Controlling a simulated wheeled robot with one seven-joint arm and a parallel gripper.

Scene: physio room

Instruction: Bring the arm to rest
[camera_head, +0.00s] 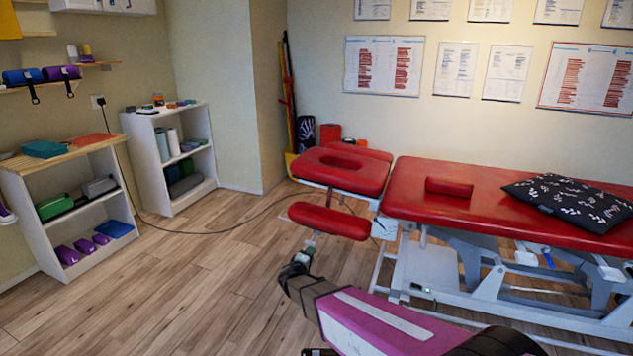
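My arm (375,325) reaches from the bottom edge toward the middle of the view, its magenta link with a pale stripe and dark joints. My gripper (302,257) is small and dark at the far end of the arm, in front of the red armrest (328,220) of the treatment table. Its fingers are too small to make out, so I cannot tell whether it is open or shut. I see nothing clearly held in it. I cannot tell whether it touches the table's frame.
The red treatment table (490,205) fills the right side, with a patterned black pillow (572,201) on it. Two white shelf units (40,225) (152,170) stand at the left. A cable (215,232) crosses the wooden floor (170,290), which is otherwise clear at left.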

